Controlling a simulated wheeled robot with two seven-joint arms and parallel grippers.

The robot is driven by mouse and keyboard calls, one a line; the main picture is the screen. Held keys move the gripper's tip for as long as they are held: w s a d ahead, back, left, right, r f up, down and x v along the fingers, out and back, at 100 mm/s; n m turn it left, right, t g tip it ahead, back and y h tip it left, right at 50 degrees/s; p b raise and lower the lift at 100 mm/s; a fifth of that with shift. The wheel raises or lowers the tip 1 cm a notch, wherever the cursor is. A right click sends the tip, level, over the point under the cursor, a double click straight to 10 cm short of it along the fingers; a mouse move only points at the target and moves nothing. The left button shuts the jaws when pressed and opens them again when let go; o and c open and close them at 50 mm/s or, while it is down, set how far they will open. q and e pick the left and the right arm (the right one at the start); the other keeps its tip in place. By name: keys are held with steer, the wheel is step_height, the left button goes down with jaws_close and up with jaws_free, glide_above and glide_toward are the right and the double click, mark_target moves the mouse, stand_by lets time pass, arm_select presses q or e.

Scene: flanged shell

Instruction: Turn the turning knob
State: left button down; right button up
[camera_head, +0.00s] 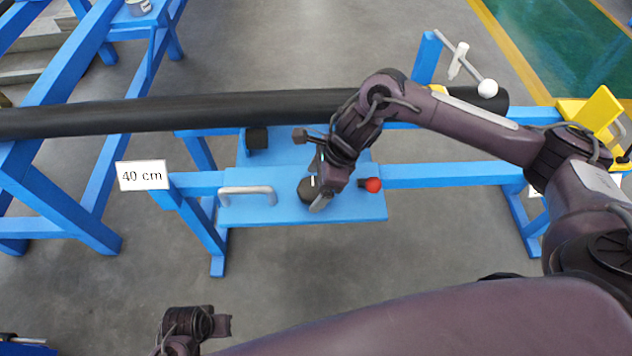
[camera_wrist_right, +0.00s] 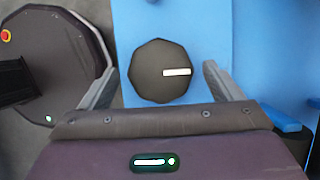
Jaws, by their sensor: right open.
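The turning knob (camera_wrist_right: 150,84) is a dark many-sided disc with a white bar mark. It is on the blue panel (camera_head: 250,211) of the bench. In the right wrist view the mark lies level, right of the knob's middle. In the head view the knob (camera_head: 305,189) is partly hidden by my right gripper (camera_head: 317,197). My right gripper is open, with one finger on each side of the knob in the wrist view and gaps to both. My left gripper (camera_head: 203,325) shows small at the bottom of the head view; its jaws cannot be made out.
A grey handle (camera_head: 248,190) is left of the knob and a red ball knob (camera_head: 373,185) is right of it. A long black pipe (camera_head: 180,112) runs behind. A "40 cm" sign (camera_head: 142,175) stands left. A white-ended lever (camera_head: 487,87) is at the back right.

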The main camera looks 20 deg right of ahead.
steer(key=shift+f, duration=0.15)
steer(key=c, duration=1)
